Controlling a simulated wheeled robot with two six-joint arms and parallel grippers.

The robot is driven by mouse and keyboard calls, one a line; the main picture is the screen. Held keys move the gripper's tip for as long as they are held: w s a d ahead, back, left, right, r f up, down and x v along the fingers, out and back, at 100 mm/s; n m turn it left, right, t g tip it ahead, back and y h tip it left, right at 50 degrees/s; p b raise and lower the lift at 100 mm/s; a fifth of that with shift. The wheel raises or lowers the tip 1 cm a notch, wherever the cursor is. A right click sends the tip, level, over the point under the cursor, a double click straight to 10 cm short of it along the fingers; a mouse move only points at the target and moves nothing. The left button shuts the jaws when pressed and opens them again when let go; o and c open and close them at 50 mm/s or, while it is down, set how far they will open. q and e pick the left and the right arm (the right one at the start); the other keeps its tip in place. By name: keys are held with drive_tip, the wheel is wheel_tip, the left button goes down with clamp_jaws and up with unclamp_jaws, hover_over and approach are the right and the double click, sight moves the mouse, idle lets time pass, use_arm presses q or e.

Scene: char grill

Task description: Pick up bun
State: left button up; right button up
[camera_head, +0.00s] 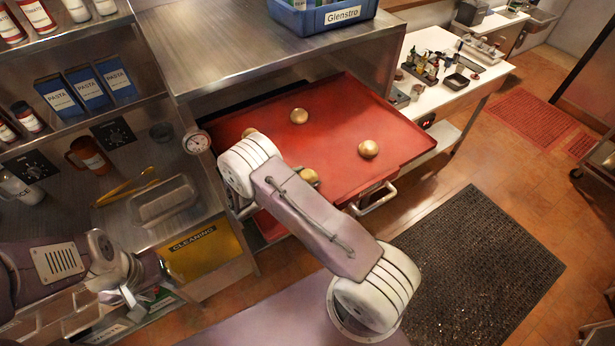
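Several round golden-brown buns lie on a red tray (345,95). One bun (299,116) is toward the back, and another bun (368,149) is to the right. A third bun (309,176) is partly covered by my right arm, and a further bun (249,132) shows just behind the arm's white joint. My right arm reaches over the tray's front left, and I cannot see its fingers. My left gripper (135,298) is low at the left by the lower shelf, away from the buns. Its fingers are too unclear to tell open from shut.
A steel counter above the tray holds a blue bin (322,16). Shelves at left hold pasta boxes (88,88), jars and a metal pan (163,203). A white side table (455,85) stands at right. A dark mat (475,270) lies on open floor at the lower right.

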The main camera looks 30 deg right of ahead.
sight(308, 177)
drive_tip(key=c, duration=0.7)
drive_tip(key=shift+a+r, duration=0.1)
drive_tip(key=shift+r+b, duration=0.25)
drive_tip(key=shift+b, duration=0.05)
drive_tip(key=r, duration=0.1)
drive_tip(key=r+b, duration=0.1)
drive_tip(key=s+r+b, duration=0.1)
drive_tip(key=shift+d+r, duration=0.25)
drive_tip(key=shift+r, duration=0.15)
drive_tip(key=s+d+r+b, duration=0.1)
drive_tip(key=s+r, duration=0.1)
drive_tip(key=s, duration=0.1)
drive_tip(key=s+d+r+b, duration=0.1)
drive_tip(key=s+r, duration=0.1)
drive_tip(key=s, duration=0.1)
drive_tip(key=s+d+r+b, duration=0.1)
drive_tip(key=s+r, duration=0.1)
drive_tip(key=s, duration=0.2)
drive_tip(key=shift+s+r, duration=0.1)
drive_tip(key=shift+r, duration=0.2)
